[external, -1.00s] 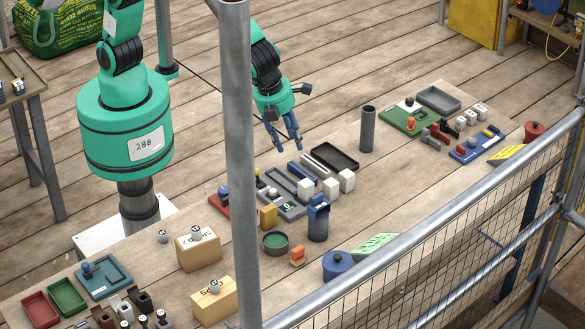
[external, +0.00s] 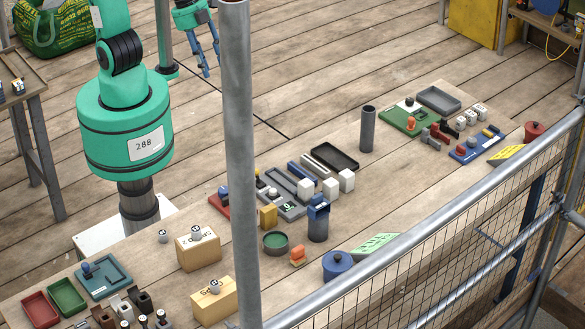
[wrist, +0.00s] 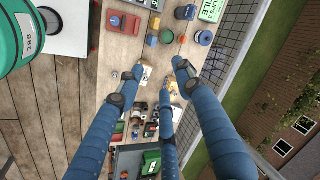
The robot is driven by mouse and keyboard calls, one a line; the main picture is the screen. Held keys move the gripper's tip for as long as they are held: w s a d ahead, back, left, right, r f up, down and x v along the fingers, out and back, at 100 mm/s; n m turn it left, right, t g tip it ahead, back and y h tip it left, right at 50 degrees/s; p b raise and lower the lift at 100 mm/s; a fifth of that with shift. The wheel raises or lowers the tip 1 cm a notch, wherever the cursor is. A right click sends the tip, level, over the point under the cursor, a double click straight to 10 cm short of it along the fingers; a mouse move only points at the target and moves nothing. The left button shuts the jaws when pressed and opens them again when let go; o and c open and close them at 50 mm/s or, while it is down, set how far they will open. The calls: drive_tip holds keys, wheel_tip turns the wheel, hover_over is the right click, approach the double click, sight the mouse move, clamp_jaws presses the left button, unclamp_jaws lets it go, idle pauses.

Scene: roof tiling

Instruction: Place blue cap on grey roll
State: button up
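A blue cap (external: 318,204) sits on top of a short, upright dark grey roll (external: 318,230) near the middle of the long table. The pair also shows at the top of the wrist view, where the blue cap (wrist: 185,12) is seen from above. A taller, bare dark grey cylinder (external: 367,130) stands upright farther back. My gripper (external: 210,66) is in the air beyond the table's far side, well away from the cap. In the wrist view, its blue fingers (wrist: 158,80) are spread and empty.
A blue lidded pot (external: 337,267), a green round dish (external: 276,243) and white cubes (external: 347,180) stand close around the roll. A metal post (external: 240,160) hides part of the table. A mesh fence (external: 430,250) runs along the near side.

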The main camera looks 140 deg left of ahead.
drive_tip(key=s+d+n+t, duration=0.1)
drive_tip(key=s+d+n, duration=0.2)
drive_tip(key=s, duration=0.5)
drive_tip(key=s+d+r+n+t+h, duration=0.1)
drive_tip(key=s+d+n, duration=0.1)
drive_tip(key=s, duration=0.6)
drive_tip(key=shift+s+d+r+n, duration=0.3)
drive_tip(key=shift+s+d+n, duration=0.1)
drive_tip(key=shift+n, duration=0.2)
drive_tip(key=shift+f, duration=0.1)
wheel_tip(320, 180, down, 8)
drive_tip(key=b, duration=0.8)
